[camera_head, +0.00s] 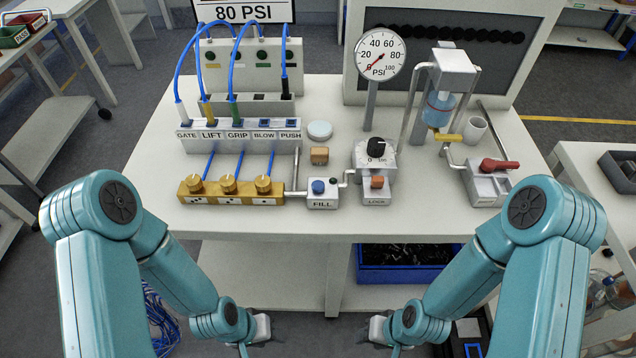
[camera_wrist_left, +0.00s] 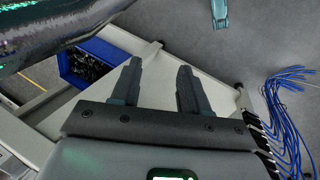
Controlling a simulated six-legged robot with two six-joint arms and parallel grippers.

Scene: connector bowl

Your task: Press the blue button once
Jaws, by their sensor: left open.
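The blue button (camera_head: 318,187) sits on top of a small white box labelled FILL (camera_head: 322,203), near the front edge of the table in the head view. The left gripper's fingers are barely visible there. My right gripper (camera_head: 392,345) is at the lower edge, mostly hidden by its arm.
Brass valves with knobs (camera_head: 228,187) stand left of the FILL box. The LOCK box (camera_head: 376,190) with an orange button stands to the right.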

